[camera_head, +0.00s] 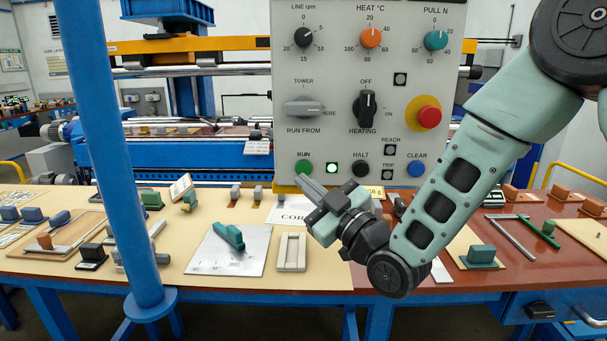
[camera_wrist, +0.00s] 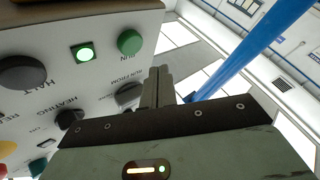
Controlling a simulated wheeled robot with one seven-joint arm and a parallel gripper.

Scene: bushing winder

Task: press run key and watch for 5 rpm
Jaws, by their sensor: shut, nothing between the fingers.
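The green RUN key (camera_head: 303,167) is at the lower left of the grey control panel (camera_head: 340,90). It also shows in the wrist view (camera_wrist: 130,41), upper middle. A lit green lamp (camera_head: 332,168) sits just right of it, also lit in the wrist view (camera_wrist: 85,53). The LINE rpm dial (camera_head: 303,37) has a black knob, marked 0 to 20; I cannot read its setting surely. My gripper (camera_head: 301,181) is shut and empty, its fingertips just below the RUN key in the head view. In the wrist view the fingertips (camera_wrist: 161,70) appear apart from the key.
The black HALT key (camera_head: 361,169), blue CLEAR key (camera_head: 416,169) and red stop button (camera_head: 429,114) share the panel. The RUN FROM selector (camera_head: 304,106) is above the RUN key. A blue post (camera_head: 110,150) stands at left. Several small parts lie on the bench (camera_head: 330,272).

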